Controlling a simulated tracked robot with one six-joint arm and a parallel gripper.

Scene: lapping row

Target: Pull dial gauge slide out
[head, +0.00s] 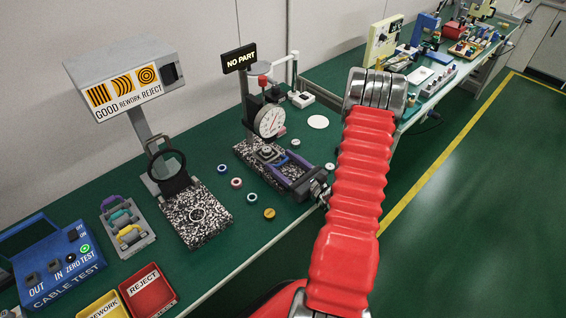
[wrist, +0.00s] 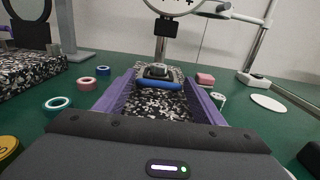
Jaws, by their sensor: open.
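The dial gauge (head: 270,122) stands on a post above a speckled black and white base (head: 243,148); its lower edge also shows at the top of the wrist view (wrist: 172,5). Below it, a small slide (head: 266,152) sits on the base. In the wrist view the slide has a blue bar (wrist: 158,85) across its near side and a dark, rounded part on top. My gripper (head: 272,164) is open and low over the base, its purple fingers reaching along both sides towards the blue bar. Contact between fingers and bar cannot be told.
A "NO PART" sign (head: 240,58) stands behind the gauge. Several small rings lie left of the base, with a yellow disc (head: 269,213) near the bench edge. A ring-shaped magnifier (head: 167,170) and speckled plate stand left. A white disc (head: 318,122) lies right.

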